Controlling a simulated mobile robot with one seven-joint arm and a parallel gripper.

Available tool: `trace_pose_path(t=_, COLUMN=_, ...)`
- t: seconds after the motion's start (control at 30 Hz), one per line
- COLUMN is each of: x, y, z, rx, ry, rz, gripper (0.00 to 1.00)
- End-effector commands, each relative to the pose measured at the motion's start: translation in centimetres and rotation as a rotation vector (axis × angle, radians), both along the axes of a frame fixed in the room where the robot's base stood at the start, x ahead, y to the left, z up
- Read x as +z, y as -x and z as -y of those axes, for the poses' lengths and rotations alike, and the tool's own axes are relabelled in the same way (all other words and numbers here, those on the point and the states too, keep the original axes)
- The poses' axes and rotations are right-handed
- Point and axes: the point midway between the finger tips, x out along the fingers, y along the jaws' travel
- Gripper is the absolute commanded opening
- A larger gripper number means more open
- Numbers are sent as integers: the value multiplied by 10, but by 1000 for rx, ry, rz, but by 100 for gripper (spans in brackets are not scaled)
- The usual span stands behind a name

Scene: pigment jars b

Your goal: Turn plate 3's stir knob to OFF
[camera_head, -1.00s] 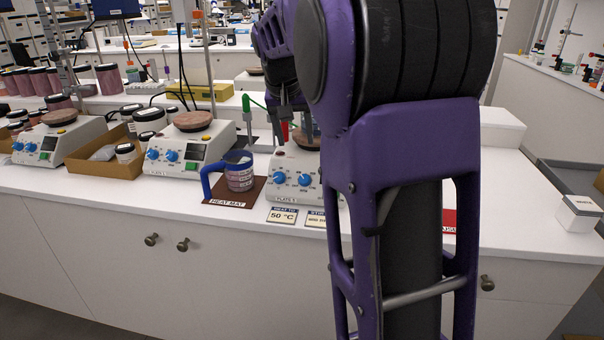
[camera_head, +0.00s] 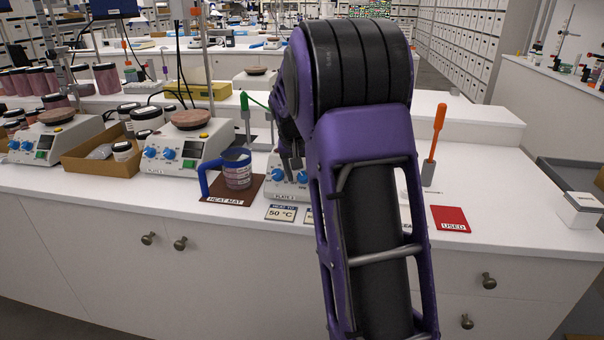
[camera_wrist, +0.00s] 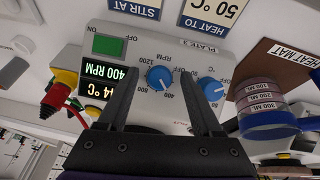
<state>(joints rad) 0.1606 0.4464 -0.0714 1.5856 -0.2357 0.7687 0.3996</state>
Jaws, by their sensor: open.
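Plate 3 (camera_head: 263,182) is a white hot plate on the bench, partly hidden by my arm in the head view. In the wrist view plate 3 (camera_wrist: 120,40) appears upside down. Its stir knob (camera_wrist: 159,79) is blue, with an RPM scale, and the stir display (camera_wrist: 102,72) reads 400 RPM. The blue heat knob (camera_wrist: 211,88) is to its right. My gripper (camera_wrist: 158,80) is open, its fingers either side of the stir knob in the picture; I cannot tell whether they touch it. In the head view my gripper (camera_head: 291,165) is at the plate's front.
A blue-handled jug (camera_head: 237,172) stands on the brown heat mat (camera_head: 217,192) left of plate 3. Cards (camera_head: 281,213) lie in front.

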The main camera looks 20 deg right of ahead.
Motion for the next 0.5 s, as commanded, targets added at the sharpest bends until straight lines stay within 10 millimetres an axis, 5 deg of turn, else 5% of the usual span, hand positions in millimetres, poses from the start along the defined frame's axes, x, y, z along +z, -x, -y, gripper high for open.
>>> trace_pose_path(t=0.17, x=0, y=0, z=0, rx=0, ry=0, rz=0, gripper=67)
trace_pose_path(t=0.5, x=0, y=0, z=0, rx=0, ry=0, rz=0, gripper=6)
